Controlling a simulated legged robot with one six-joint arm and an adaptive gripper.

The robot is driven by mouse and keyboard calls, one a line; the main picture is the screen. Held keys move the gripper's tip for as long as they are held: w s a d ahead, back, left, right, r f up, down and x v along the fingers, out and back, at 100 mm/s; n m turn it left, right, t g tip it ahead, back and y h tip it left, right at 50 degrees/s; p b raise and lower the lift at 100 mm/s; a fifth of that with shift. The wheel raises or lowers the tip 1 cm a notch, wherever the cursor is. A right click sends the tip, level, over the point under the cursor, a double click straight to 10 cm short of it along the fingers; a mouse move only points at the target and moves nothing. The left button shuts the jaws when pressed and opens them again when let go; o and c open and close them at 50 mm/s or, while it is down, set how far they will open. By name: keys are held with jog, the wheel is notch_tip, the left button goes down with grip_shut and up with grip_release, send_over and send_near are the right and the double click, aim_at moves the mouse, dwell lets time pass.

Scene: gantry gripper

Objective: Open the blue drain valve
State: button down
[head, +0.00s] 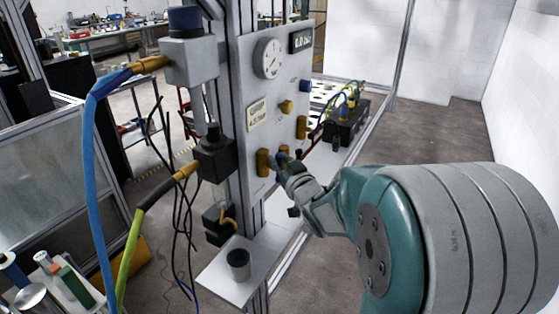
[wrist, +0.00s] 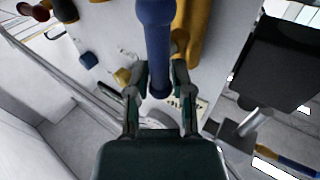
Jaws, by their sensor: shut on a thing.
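The blue drain valve handle (wrist: 157,40) is a rounded blue lever, seen large at the top middle of the wrist view. My gripper (wrist: 160,76) has its two fingers on either side of the handle's lower end and is shut on it. In the head view, my gripper (head: 284,165) reaches the lower part of the grey panel, and only a small bit of the blue handle (head: 282,154) shows at the fingertips. The fingers and wrist hide the rest of the handle there.
A yellow handle (head: 263,162) sits just left of my gripper on the panel (head: 247,75). Other yellow knobs (head: 287,106) and a round gauge (head: 267,58) are above. A small shelf with a dark cup (head: 238,265) stands below. Blue and green hoses hang at left.

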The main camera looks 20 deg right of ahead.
jog(key=c, duration=0.6)
grip_release()
jog(key=shift+a, duration=0.1)
jog(key=s, duration=0.7)
jog(key=shift+s+f, duration=0.2)
jog(key=shift+f, duration=0.1)
jog(key=s+a+f+g, duration=0.1)
jog(key=s+a+g, duration=0.4)
jog(key=s, duration=0.4)
jog(key=s+a+f+g, duration=0.1)
jog(key=s+a+g, duration=0.5)
jog(key=s+g, duration=0.2)
jog(key=shift+s+f+m+h, duration=0.3)
jog(key=shift+s+f, duration=0.1)
jog(key=shift+s, duration=0.85)
